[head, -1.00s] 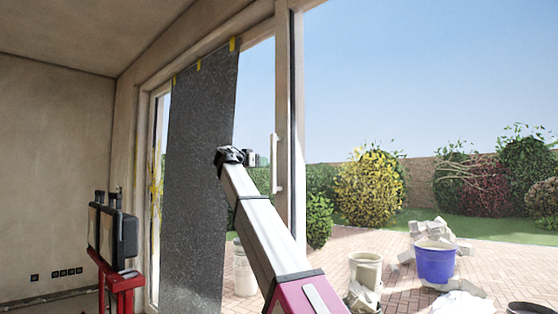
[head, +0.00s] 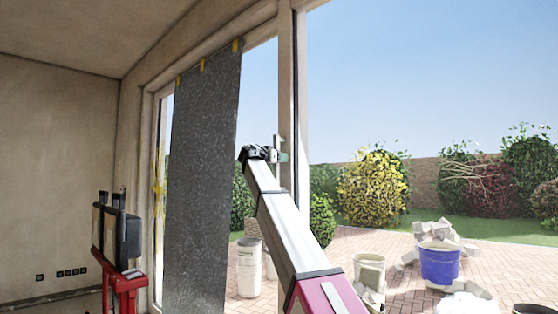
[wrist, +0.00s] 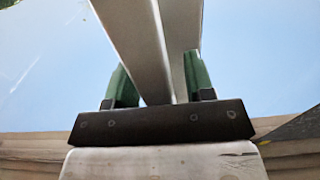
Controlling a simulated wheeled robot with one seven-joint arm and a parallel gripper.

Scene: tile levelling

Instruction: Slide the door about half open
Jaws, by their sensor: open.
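The sliding door's pale upright frame (head: 287,80) stands right of centre in the head view. A light vertical handle (head: 277,142) is mounted on it. My gripper (head: 281,157) is at the handle, partly covering it. In the wrist view, the green fingers of my gripper (wrist: 158,85) are apart, one on each side of the pale handle bar (wrist: 128,40). I cannot tell whether either finger touches it. The lower part of the handle is hidden behind my arm.
A dark speckled sheet (head: 205,170) hangs from yellow tape left of the handle. A red stand with a dark device (head: 118,240) is at lower left. Outside are a blue bucket (head: 439,262), pale buckets (head: 249,268), rubble and bushes on brick paving.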

